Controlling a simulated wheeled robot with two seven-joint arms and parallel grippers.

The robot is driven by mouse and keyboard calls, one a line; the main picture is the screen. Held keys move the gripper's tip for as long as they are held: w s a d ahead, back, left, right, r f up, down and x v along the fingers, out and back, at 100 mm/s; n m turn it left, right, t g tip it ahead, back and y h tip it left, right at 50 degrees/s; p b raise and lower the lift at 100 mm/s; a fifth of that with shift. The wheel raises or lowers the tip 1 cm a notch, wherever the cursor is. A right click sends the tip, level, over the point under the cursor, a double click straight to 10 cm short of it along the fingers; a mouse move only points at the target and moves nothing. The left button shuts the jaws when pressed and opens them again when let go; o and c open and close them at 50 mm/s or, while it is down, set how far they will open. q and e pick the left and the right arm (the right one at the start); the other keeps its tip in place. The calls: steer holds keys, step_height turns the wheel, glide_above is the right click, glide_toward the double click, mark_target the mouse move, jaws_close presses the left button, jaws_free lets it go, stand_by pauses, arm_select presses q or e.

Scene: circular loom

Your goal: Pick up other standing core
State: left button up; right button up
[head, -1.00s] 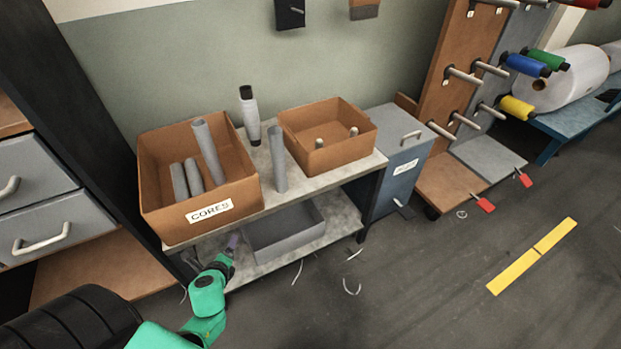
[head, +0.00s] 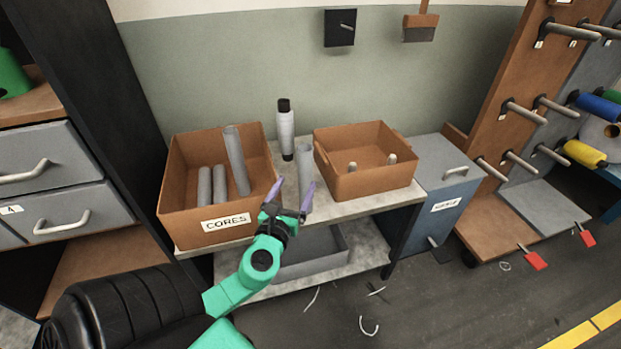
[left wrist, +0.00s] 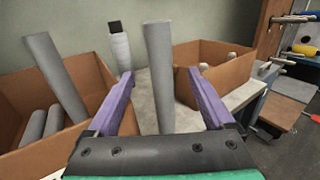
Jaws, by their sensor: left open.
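A grey tube core (head: 304,168) stands upright on the table between two brown boxes; it also shows in the left wrist view (left wrist: 158,75). My left gripper (head: 293,197) is open in front of it. In the left wrist view the standing core appears between the two purple fingers (left wrist: 162,97), with the fingers apart from it. My right gripper is not in view.
A black-capped bottle (head: 285,130) stands behind the core. The second brown box (head: 365,183) holds small pegs. A grey bin (head: 325,255) sits on the lower shelf. A blue-grey cabinet (head: 430,205) and a peg rack (head: 500,140) are at right.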

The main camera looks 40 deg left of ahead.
mark_target(305, 150)
arm_select(q)
steer(key=x, duration=1.1)
steer(key=shift+w+r, duration=0.1)
steer(key=shift+w+a, duration=0.1)
steer(key=shift+w, duration=0.3)
steer(key=shift+s, duration=0.1)
jaws_close()
